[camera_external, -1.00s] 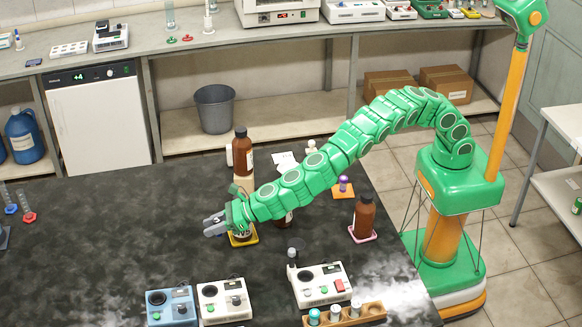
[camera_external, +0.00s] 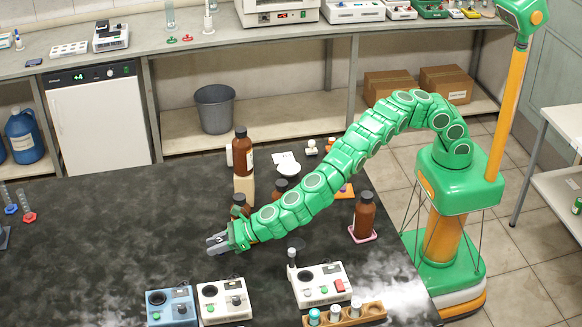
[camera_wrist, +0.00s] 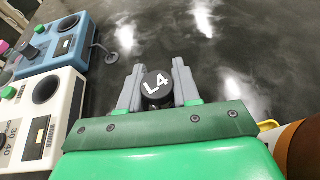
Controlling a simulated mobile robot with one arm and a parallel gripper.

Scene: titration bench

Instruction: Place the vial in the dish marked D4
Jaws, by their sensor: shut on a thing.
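My gripper (camera_external: 217,243) is at the end of the outstretched green arm, over the dark bench. In the wrist view my gripper (camera_wrist: 158,90) is shut on a vial (camera_wrist: 157,86); its round black cap reads L4 and sits between the two grey fingers. The vial's body is hidden below the cap, and the external view does not show it clearly. I cannot read a D4 mark on any dish. A round white piece (camera_external: 287,169) lies behind the arm; whether it is a dish is unclear.
Brown bottles stand close behind the arm (camera_external: 240,204), at the back (camera_external: 242,155) and on a pink mat (camera_external: 364,215). In front are a blue device (camera_external: 171,307), white devices (camera_external: 224,301) (camera_external: 320,285) and a wooden rack (camera_external: 362,314). The bench left of my gripper is clear.

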